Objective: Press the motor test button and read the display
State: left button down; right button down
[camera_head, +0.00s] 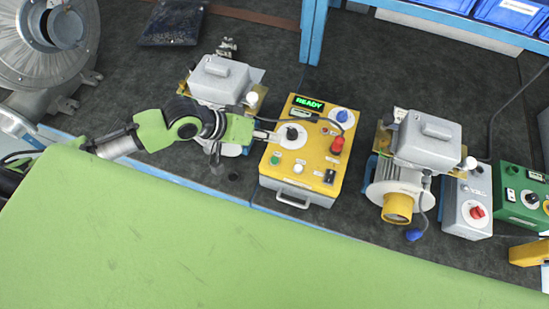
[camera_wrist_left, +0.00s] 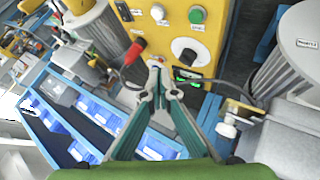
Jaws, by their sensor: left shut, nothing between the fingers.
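The yellow test box (camera_head: 316,160) stands on the dark bench. Its small display (camera_head: 308,103) is lit green and reads READY. Below the display is a black knob on a white dial (camera_head: 292,134). A green button (camera_head: 275,159) and a white button (camera_head: 298,168) sit near the front edge; their labels are too small to read. My left gripper (camera_head: 269,136) is shut and empty, its tips by the box's left side near the dial. In the left wrist view, the shut fingertips (camera_wrist_left: 157,72) appear beside the dial (camera_wrist_left: 185,52), with the green button (camera_wrist_left: 197,14) beyond. Contact cannot be told.
A red plug (camera_head: 338,145) and its cable lie on the box. A grey motor (camera_head: 220,80) stands behind my left gripper and another (camera_head: 427,140) stands right of the box. A grey switch box (camera_head: 467,205) and green box (camera_head: 520,192) are farther right. The green foreground surface (camera_head: 230,240) is clear.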

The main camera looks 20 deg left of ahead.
pick_arm(q)
jog(key=b, duration=0.7)
send_over(272, 160)
notch_tip(272, 160, down, 7)
jog(key=shift+r, duration=0.1)
jog(key=shift+f+b, duration=0.4)
jog(key=shift+f, duration=0.6)
jog(key=shift+f, duration=0.1)
jog(key=shift+f, duration=0.25)
jog(key=shift+f, duration=0.5)
dwell(0.6)
jog(key=shift+r, duration=0.1)
jog(key=shift+r+p, duration=0.75)
jog(key=shift+p, duration=0.4)
